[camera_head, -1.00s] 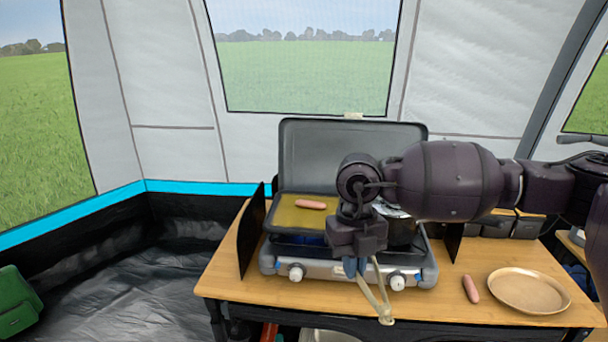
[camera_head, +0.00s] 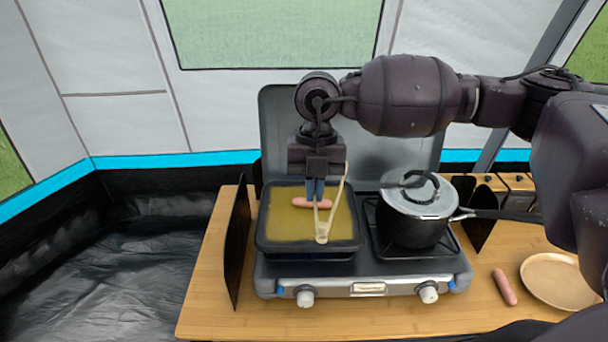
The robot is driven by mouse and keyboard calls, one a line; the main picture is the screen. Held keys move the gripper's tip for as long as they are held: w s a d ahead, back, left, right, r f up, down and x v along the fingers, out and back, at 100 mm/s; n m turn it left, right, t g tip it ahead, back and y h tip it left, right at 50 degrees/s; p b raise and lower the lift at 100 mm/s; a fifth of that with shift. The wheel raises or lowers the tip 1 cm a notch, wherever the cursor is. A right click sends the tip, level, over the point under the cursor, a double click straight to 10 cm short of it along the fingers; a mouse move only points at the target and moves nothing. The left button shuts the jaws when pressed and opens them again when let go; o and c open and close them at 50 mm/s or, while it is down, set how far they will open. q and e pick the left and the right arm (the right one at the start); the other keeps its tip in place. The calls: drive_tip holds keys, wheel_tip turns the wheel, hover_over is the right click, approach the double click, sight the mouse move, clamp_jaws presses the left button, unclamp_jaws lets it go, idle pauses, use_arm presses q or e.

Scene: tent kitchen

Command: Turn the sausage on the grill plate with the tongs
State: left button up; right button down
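A pink sausage (camera_head: 300,203) lies on the yellowish grill plate (camera_head: 280,225) on the left side of the stove. My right gripper (camera_head: 316,197) hangs over the plate, its blue fingertips pointing down in front of the sausage. It is shut on the pale tongs (camera_head: 333,207). The tongs form a narrow V that comes together at a light end low over the plate's front. The fingers and tongs hide part of the sausage; whether the tongs touch it I cannot tell. My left gripper is not in view.
A lidded pot (camera_head: 412,222) stands on the right burner, its handle pointing right. A second sausage (camera_head: 504,287) lies on the wooden table (camera_head: 205,300) beside a round tan plate (camera_head: 560,281). A dark upright panel (camera_head: 238,240) stands left of the stove; the raised lid is behind.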

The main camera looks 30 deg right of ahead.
drive_tip(key=shift+s+f+b, duration=0.2)
drive_tip(key=shift+f+b, duration=0.25)
drive_tip(key=shift+f, duration=0.15)
drive_tip(key=shift+w+f+b, duration=0.1)
drive_tip(key=shift+f+b, duration=1.2)
drive_tip(key=shift+f, duration=0.95)
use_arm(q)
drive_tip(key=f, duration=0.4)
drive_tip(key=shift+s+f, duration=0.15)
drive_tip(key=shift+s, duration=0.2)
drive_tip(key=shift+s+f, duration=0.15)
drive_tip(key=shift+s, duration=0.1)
use_arm(e)
drive_tip(key=shift+f, duration=0.1)
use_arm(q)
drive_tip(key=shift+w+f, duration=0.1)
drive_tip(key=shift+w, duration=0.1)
use_arm(e)
drive_tip(key=shift+f, duration=0.45)
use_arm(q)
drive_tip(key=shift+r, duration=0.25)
use_arm(e)
drive_tip(key=shift+s+a, duration=0.15)
drive_tip(key=shift+s, duration=0.1)
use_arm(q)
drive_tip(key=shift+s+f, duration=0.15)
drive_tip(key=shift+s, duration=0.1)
use_arm(e)
drive_tip(key=shift+f, duration=0.1)
